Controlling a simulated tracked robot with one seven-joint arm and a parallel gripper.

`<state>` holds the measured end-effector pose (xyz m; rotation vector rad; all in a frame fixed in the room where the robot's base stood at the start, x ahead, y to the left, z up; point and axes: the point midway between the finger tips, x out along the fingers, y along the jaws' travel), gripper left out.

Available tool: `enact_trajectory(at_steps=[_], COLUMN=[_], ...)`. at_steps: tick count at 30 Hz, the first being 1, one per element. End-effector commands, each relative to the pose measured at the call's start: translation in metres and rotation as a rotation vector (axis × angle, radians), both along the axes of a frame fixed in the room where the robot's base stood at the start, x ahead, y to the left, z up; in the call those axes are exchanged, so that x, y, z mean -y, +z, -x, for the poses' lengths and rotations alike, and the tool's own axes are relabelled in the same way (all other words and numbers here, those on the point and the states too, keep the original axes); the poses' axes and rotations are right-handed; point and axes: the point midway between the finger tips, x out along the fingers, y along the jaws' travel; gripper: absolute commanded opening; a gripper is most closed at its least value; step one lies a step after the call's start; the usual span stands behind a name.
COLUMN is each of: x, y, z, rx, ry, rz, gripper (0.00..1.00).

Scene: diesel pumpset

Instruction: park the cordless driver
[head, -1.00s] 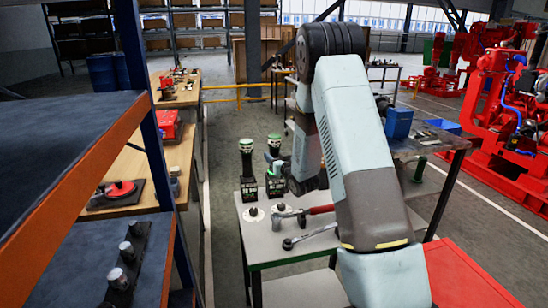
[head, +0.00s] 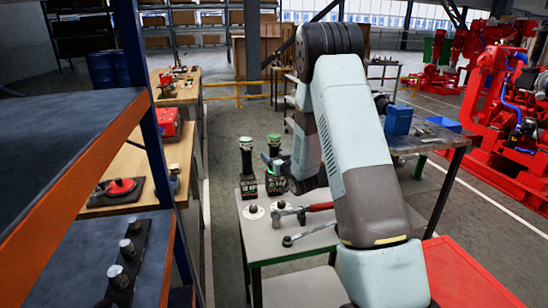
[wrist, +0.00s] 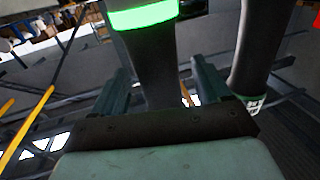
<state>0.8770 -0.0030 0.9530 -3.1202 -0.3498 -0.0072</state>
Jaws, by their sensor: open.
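Two black cordless drivers with green bands stand upright side by side at the far left of the small table (head: 300,250) in the head view: a left driver (head: 247,165) and a right driver (head: 274,147). My gripper (head: 272,160) is beside the right one and partly covers it. In the wrist view my gripper (wrist: 160,88) is open, its two fingers on either side of a dark driver body (wrist: 152,55) with a glowing green ring. Another dark body (wrist: 258,55) stands to the right, outside the fingers. Finger contact cannot be told.
A hammer (head: 318,207) and a ratchet (head: 312,234) lie on the table near two pale round discs. A shelf rack (head: 75,180) with an orange edge is at left. A red top (head: 465,275) is at lower right. A blue bin (head: 398,121) stands behind the arm.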

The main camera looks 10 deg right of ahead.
Motion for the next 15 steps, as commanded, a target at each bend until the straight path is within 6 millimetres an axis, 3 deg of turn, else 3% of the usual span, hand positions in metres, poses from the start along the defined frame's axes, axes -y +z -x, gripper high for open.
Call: enact_trajectory(at_steps=[8,15], x=[0.002,0.011], y=[-0.001,-0.001], z=[0.008,0.046], rx=[-0.003,-0.003], ry=[-0.001,-0.001], rz=[0.000,0.001], gripper=[0.76,0.76])
